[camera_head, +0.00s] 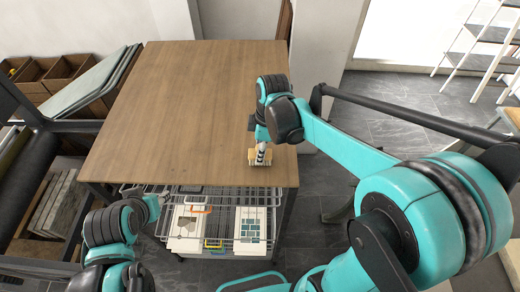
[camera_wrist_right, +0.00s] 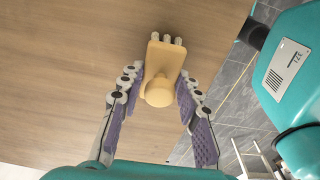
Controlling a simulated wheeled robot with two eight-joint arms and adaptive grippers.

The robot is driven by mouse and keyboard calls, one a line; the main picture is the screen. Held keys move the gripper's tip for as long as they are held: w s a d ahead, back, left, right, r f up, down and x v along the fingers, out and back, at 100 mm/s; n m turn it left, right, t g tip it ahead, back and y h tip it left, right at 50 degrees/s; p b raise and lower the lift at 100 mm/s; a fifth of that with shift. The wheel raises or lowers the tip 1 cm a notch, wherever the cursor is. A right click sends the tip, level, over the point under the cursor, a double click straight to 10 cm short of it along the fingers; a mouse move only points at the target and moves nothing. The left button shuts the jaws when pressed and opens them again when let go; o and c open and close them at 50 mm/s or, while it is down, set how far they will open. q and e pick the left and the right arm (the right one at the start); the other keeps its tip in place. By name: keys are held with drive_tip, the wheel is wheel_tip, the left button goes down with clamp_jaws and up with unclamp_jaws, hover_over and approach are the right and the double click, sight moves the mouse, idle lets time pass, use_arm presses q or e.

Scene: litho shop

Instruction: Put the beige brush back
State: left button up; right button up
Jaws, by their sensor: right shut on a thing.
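The beige brush (camera_wrist_right: 162,72) has a rounded knob on a flat block. In the right wrist view it sits between the two purple-padded fingers of my right gripper (camera_wrist_right: 160,84). In the head view my right gripper (camera_head: 262,148) is over the near right corner of the wooden table (camera_head: 190,110), with the beige brush (camera_head: 253,161) at its fingertips. I cannot tell if the brush touches the tabletop. My left gripper (camera_head: 153,202) is low at the table's near left side, beside the wire rack; its fingers are too small to read.
Below the table's near edge is a wire rack (camera_head: 215,198) with white framed items. A black roller press (camera_head: 35,170) and wooden crates (camera_head: 65,70) stand on the left. The tabletop is otherwise bare. A white shelf (camera_head: 480,50) stands at the far right.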

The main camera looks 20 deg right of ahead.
drive_tip(key=shift+f, duration=0.2)
drive_tip(key=o, duration=1.2)
